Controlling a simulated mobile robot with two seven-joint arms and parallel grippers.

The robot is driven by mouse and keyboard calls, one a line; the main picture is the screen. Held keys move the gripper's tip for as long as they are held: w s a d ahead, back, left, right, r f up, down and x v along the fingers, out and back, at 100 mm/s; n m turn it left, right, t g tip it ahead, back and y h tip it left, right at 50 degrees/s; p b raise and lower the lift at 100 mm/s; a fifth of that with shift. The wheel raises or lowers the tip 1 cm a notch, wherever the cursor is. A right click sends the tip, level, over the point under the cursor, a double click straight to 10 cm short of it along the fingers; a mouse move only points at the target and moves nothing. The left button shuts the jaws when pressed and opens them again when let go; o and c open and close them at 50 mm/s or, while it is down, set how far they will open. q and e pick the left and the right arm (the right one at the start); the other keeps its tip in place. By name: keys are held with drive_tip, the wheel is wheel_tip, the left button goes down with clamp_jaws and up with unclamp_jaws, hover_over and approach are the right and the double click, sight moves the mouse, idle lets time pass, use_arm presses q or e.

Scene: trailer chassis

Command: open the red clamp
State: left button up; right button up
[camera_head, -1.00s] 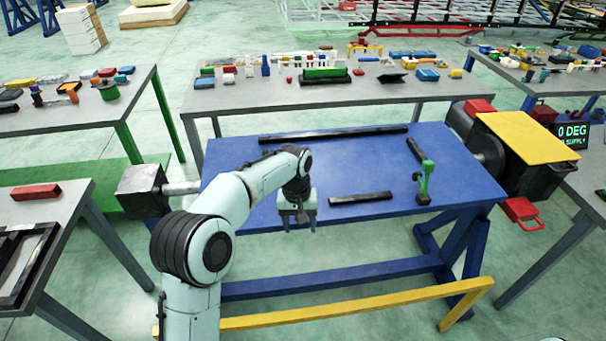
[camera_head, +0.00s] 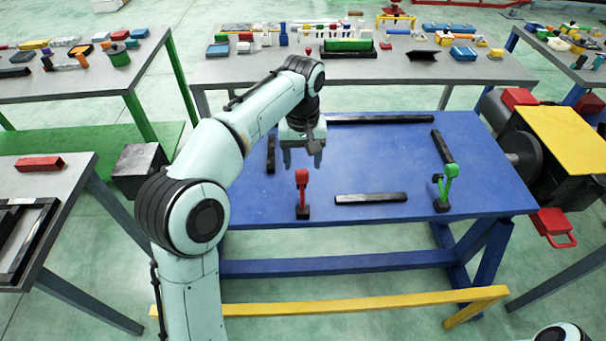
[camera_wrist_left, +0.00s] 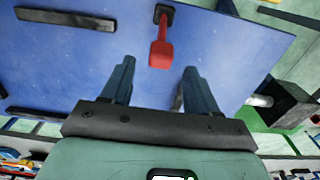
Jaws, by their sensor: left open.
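The red clamp (camera_head: 302,181) stands near the front left of the blue table (camera_head: 370,175), its red handle upright on a small dark base. My left gripper (camera_head: 303,164) is open and empty, above the table and behind the clamp in the head view, apart from it. In the left wrist view the red clamp (camera_wrist_left: 160,52) shows between and just beyond the open fingers of my left gripper (camera_wrist_left: 158,64), with no contact visible. A green clamp (camera_head: 446,185) stands at the table's front right. My right gripper is not in view.
Black bars (camera_head: 371,198) lie along the table's edges; its middle is clear. A grey block (camera_head: 140,170) is at its left and a yellow-topped machine (camera_head: 565,135) at its right. A grey table (camera_head: 400,70) with small parts stands behind.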

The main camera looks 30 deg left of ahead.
sight(302, 172)
use_arm(q)
drive_tip(key=f, duration=0.4)
drive_tip(key=shift+s+f+b, duration=0.1)
drive_tip(key=shift+s+b, duration=0.2)
drive_tip(key=shift+b, duration=0.05)
drive_tip(key=shift+w+f, duration=0.25)
drive_tip(key=shift+f, duration=0.15)
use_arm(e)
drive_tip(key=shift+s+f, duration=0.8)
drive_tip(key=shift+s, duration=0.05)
use_arm(q)
drive_tip(key=shift+s, duration=0.1)
